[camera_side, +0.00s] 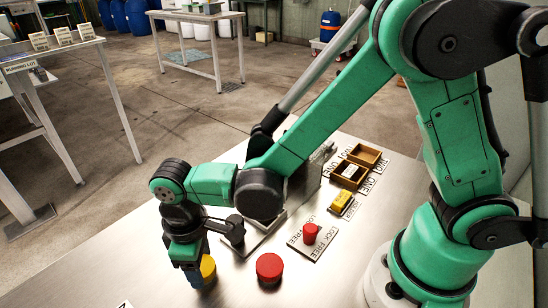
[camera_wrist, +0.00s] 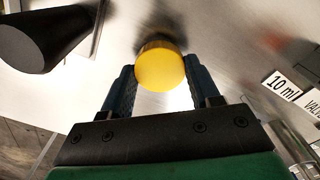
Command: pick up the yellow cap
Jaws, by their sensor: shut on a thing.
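The yellow cap (camera_side: 208,267) is round and sits at the front left of the metal table in the side view. My gripper (camera_side: 197,276) points down at it, and a blue finger partly hides the cap there. In the wrist view the yellow cap (camera_wrist: 160,69) lies between the two dark blue fingers of my gripper (camera_wrist: 160,80), which are closed on its sides. A dark shadow or reflection lies on the metal just beyond it. Whether the cap touches the table or is slightly above it I cannot tell.
A red round cap (camera_side: 269,267) stands close to the right of my gripper. Behind it are a red knob (camera_side: 310,232) on a "LOCK FREE" plate, a yellow block (camera_side: 342,200) and wooden trays (camera_side: 363,155). A black cylindrical part (camera_wrist: 40,38) shows in the wrist view.

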